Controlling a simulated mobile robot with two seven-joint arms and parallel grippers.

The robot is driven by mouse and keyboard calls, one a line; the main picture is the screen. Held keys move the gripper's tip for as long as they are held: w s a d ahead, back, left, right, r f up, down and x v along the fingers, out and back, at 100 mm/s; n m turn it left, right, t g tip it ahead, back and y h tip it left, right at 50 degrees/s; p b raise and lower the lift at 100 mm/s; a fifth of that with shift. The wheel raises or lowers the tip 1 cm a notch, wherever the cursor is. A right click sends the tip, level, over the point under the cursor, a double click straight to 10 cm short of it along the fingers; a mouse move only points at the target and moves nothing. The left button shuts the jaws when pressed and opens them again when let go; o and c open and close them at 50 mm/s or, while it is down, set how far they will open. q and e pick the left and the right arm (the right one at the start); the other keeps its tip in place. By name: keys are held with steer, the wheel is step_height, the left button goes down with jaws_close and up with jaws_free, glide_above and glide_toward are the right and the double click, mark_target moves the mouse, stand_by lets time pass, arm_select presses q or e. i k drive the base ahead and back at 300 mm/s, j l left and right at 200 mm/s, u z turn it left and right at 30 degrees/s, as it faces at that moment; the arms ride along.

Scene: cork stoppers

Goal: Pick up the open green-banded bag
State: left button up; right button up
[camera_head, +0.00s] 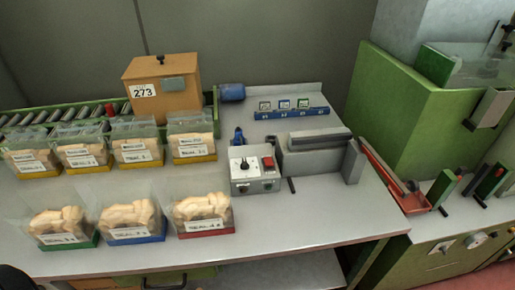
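The green-banded bag (62,226) stands at the front left of the grey table. It is clear, holds pale cork-coloured pieces, and has a white label and a green band along its base. Its clear upper part rises above the contents; I cannot make out its mouth well. Neither of my grippers can be made out in the head view. A dark rounded shape shows at the bottom left corner, too cut off to identify.
A blue-banded bag (132,220) stands close on its right, then a red-banded bag (203,214). Several yellow-banded bags (136,144) form a row behind. A control box (254,172) and grey sealer-like machine (312,155) stand right. The table's front edge (280,251) is clear.

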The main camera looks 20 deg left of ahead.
mark_target(53, 220)
steer(key=u, duration=2.35)
